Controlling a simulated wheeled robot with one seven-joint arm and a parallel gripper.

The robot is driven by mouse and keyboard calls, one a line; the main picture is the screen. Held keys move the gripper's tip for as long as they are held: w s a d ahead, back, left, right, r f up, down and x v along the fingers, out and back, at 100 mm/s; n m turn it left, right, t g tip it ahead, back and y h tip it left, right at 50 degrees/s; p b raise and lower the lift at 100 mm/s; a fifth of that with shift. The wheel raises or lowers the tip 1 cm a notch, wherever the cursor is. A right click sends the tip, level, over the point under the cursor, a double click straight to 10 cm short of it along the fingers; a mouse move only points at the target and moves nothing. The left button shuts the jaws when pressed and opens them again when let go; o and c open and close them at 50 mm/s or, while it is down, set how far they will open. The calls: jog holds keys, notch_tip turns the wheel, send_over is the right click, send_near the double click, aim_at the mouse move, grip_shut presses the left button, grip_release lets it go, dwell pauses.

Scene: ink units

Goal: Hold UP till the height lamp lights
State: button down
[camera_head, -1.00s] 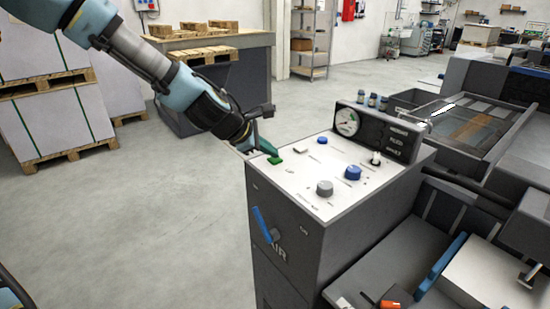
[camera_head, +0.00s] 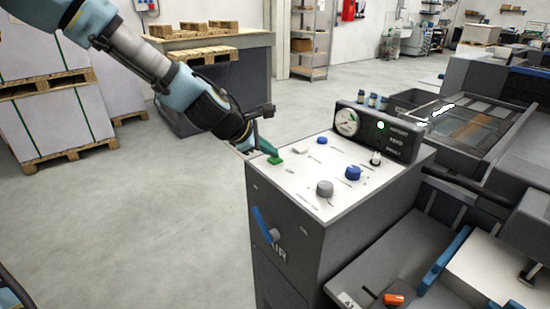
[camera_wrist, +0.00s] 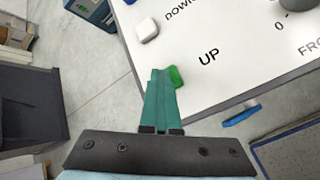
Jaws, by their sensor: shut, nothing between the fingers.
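The green UP button (camera_head: 275,160) is at the left corner of the white panel top (camera_head: 310,190). In the wrist view the green button (camera_wrist: 177,77) sits beside the printed word UP, partly hidden by the fingers. My gripper (camera_head: 266,150) has its teal fingers together, with the tips on or right against the button; I cannot tell how far it is pressed. In the wrist view the gripper (camera_wrist: 162,72) is shut and empty. The height lamp (camera_head: 380,125) glows pale green on the dark display box (camera_head: 400,138), beside the top label.
A white DOWN button (camera_wrist: 147,30) is close to the green one. Blue knobs (camera_head: 352,173), a grey knob (camera_head: 325,188) and a dial gauge (camera_head: 347,122) are also on the panel. A blue lever (camera_head: 264,222) is on the cabinet front. Open floor lies left.

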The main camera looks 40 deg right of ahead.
aim_at(271, 160)
jog(key=shift+r+p, duration=0.7)
jog(key=shift+r, duration=0.1)
notch_tip(271, 160, up, 5)
jog(key=p, duration=0.4)
jog(key=shift+r, duration=0.1)
